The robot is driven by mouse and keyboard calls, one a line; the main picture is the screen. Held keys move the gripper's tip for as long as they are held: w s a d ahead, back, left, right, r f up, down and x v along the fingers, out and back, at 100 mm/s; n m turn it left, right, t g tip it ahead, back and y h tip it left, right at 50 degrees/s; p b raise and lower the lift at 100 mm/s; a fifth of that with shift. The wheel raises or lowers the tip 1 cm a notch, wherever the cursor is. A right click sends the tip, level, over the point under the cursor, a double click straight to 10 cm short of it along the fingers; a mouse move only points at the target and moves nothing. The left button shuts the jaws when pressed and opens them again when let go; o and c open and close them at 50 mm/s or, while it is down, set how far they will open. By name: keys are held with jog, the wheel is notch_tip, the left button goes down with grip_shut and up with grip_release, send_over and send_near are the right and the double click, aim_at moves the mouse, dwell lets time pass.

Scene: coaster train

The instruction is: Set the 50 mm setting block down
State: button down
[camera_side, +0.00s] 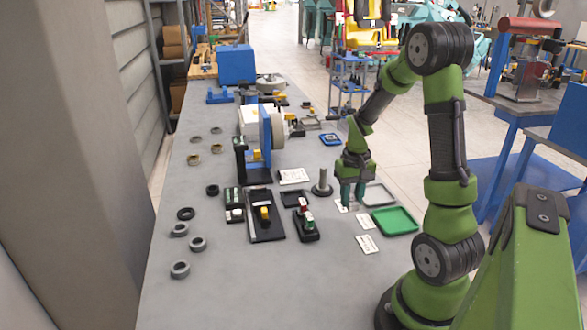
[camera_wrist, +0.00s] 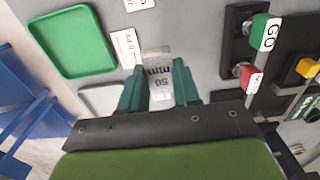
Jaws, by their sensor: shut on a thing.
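My gripper (camera_wrist: 158,76) has teal fingers and is shut on the 50 mm setting block (camera_wrist: 157,58), a pale grey piece between the fingertips. Lettering reading "50 mm" shows upside down between the fingers; I cannot tell whether it is on the block or on a card beneath. In the side view my gripper (camera_side: 353,196) points down, low over the grey bench, beside the grey tray. The block is mostly hidden there by the fingers. I cannot tell whether it touches the bench.
A green tray (camera_side: 396,221) and a grey tray (camera_side: 380,194) lie close by, with white cards (camera_side: 366,244) near them. A round-based post (camera_side: 322,183) stands left of my gripper. The control box (camera_side: 305,224) with green GO and red buttons (camera_wrist: 250,78) is further left.

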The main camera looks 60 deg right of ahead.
aim_at(349, 224)
jog(key=shift+f, duration=2.9)
jog(key=shift+f, duration=0.15)
jog(key=c, duration=0.8)
grip_release()
notch_tip(349, 224, up, 12)
jog(key=a+r+n+t+y, duration=0.1)
jog(key=a+r, duration=0.5)
jog(key=a, duration=0.7)
jog(key=s+a+r+n+t+y, duration=0.1)
jog(key=a+r+n+t, duration=0.3)
jog(key=a, duration=0.9)
notch_tip(349, 224, up, 2)
jog(key=shift+s+a+t, duration=0.15)
jog(key=shift+s+t, duration=0.05)
jog(key=shift+t, duration=0.9)
